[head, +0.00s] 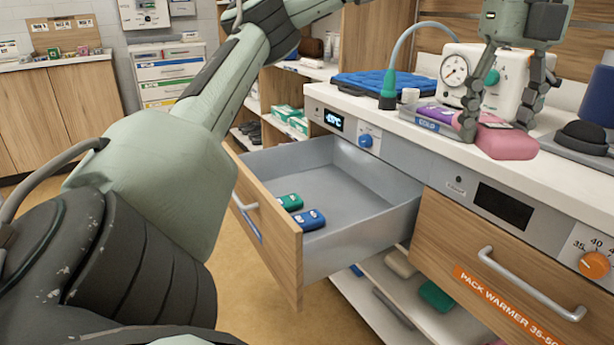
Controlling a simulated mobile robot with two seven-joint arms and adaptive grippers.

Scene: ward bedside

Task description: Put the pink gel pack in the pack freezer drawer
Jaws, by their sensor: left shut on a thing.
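The pink gel pack (507,141) is at the counter's front edge, at the right of the head view. My left gripper (497,128) reaches down from above with a finger on each side of the pack and is shut on it. I cannot tell whether the pack touches the counter. The pack freezer drawer (352,174) is pulled open below and left of the pack. A green pack (290,202) and a blue pack (309,219) lie inside near its front; the rest of its floor is bare. My right gripper is not in view.
A gauge machine (467,72) with a hose stands behind. The pack warmer drawer (480,262) is shut. A dark device (582,140) stands at the right. A lower shelf holds more packs.

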